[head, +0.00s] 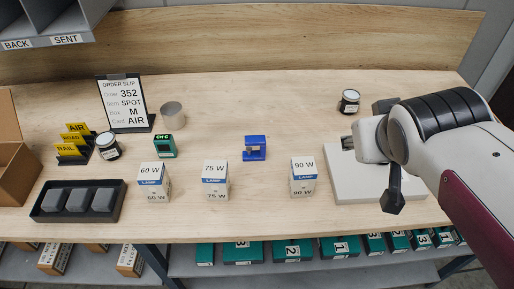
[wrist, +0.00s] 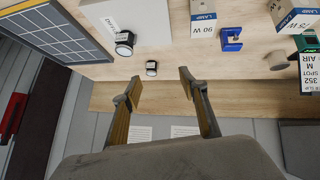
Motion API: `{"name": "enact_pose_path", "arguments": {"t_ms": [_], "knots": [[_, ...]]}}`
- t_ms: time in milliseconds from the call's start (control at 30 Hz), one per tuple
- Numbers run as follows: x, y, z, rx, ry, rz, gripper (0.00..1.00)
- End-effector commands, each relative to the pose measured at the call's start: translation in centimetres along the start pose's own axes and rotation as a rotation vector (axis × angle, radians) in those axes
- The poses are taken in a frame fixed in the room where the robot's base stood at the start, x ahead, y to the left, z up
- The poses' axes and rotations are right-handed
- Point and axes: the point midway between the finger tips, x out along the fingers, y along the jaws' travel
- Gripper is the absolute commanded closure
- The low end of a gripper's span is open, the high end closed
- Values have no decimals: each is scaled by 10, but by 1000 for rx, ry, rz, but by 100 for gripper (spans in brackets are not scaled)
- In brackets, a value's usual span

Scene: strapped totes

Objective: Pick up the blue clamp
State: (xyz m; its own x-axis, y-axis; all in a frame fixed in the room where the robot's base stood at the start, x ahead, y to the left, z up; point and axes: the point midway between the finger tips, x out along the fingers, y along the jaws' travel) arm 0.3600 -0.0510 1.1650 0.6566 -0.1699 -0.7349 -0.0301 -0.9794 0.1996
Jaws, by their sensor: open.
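The blue clamp (head: 255,148) stands on the wooden table, behind and between the 75 W and 90 W lamp boxes. It also shows in the wrist view (wrist: 231,40), at the upper right beside the 90 W box. My gripper (wrist: 160,72) is open and empty, its two fingers spread apart in the wrist view. The clamp lies outside the space between the fingers. In the head view my gripper (head: 346,142) is at the right, over the white board, well to the right of the clamp; its fingers are partly hidden by my wrist.
Lamp boxes marked 60 W (head: 153,182), 75 W (head: 215,181) and 90 W (head: 303,177) stand in front. Table around the blue clamp is clear.

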Motion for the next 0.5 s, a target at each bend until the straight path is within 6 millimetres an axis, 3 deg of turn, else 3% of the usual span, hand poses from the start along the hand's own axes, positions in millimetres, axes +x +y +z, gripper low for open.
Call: {"name": "enact_pose_path", "arguments": {"t_ms": [200,500], "knots": [[26,18,-65,-79,126,55,57],[61,20,-147,-210,300,68,57]]}}
